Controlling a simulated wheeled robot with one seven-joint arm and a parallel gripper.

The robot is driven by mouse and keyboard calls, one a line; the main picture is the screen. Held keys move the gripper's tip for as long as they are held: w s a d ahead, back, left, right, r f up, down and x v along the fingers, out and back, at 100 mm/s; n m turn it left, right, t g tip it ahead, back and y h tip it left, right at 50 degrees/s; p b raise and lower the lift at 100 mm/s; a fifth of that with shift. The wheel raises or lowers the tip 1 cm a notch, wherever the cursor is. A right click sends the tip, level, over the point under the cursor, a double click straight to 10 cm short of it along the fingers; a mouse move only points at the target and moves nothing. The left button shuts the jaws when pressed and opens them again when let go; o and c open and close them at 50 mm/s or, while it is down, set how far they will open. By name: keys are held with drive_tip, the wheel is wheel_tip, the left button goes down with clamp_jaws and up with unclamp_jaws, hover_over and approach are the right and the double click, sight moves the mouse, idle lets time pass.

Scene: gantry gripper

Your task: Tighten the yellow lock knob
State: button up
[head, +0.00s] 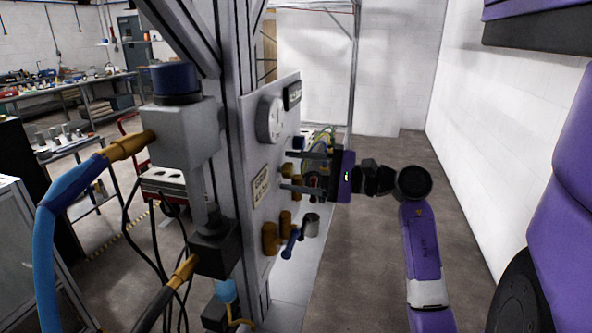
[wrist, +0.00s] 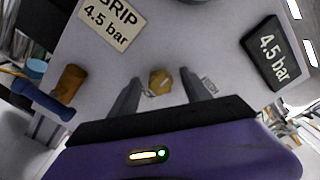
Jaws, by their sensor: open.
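A small yellow lock knob (wrist: 160,81) sticks out of the light grey panel (wrist: 190,35) in the wrist view. My gripper (wrist: 161,84) is open, with one finger on each side of the knob and a visible gap to each. In the head view my gripper (head: 289,170) reaches the panel from the right, its fingers one above the other. The knob (head: 286,170) shows as a small orange-yellow patch between the fingertips. I cannot tell how far the fingertips are from the panel face.
A label plate (wrist: 110,22) reads "GRIP 4.5 bar" and a dark display (wrist: 271,53) reads "4.5 bar". Brown-yellow fittings (head: 269,239) and a blue lever (head: 290,244) stick out lower on the panel. A round gauge (head: 271,119) sits above.

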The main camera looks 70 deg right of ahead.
drive_tip(key=shift+c, duration=0.5)
clamp_jaws()
